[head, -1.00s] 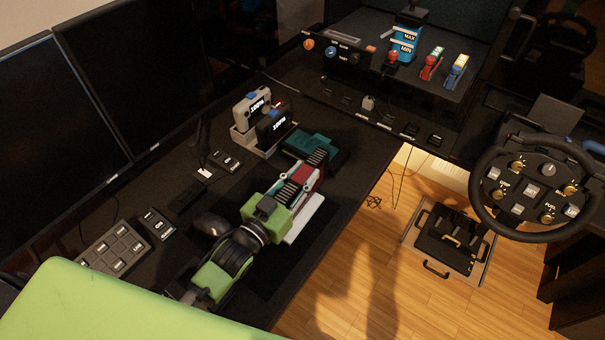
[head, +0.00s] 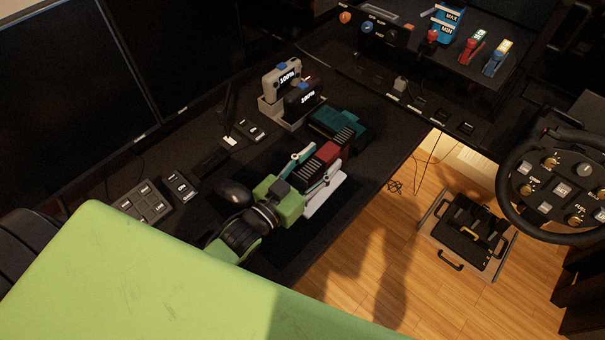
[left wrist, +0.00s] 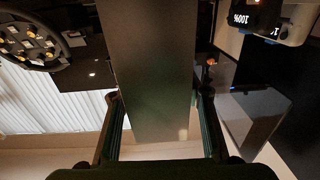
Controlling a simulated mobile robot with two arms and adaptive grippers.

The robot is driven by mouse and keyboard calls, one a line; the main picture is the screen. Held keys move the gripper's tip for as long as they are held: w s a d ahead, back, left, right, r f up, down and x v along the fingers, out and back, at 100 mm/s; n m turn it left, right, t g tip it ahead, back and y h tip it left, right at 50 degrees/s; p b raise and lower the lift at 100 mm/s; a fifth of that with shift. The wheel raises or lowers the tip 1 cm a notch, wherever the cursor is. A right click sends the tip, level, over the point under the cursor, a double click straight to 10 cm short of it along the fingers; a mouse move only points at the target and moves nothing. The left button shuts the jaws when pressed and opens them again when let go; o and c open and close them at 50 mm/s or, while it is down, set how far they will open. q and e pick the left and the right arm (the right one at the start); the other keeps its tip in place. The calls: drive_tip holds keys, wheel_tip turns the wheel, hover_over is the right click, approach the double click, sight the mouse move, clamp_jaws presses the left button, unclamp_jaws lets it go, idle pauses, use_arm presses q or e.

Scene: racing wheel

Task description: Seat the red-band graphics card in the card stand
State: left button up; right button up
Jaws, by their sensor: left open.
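The red-band graphics card (head: 328,152), dark and finned with a red middle, is on the desk side of my left gripper (head: 311,168). That gripper is open, its fingers spread on either side of the card's near end, with a gap showing beside the left finger. A pale grey-white piece, apparently the card stand (head: 323,199), shows beside and below the card. I cannot tell how deep the card sits in it. In the left wrist view a broad dark face, apparently the card (left wrist: 150,70), stands between the open fingers (left wrist: 162,125). My right gripper is out of view.
A teal finned block (head: 338,124) lies just beyond the card. A tray with battery packs (head: 270,110) stands behind it. A mouse (head: 233,191) and button boxes (head: 180,186) are to the left. The desk edge and a steering wheel (head: 557,182) are to the right.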

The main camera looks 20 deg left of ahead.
sight(300, 179)
use_arm(q)
drive_tip(key=v, duration=0.9)
drive_tip(key=shift+r, duration=0.15)
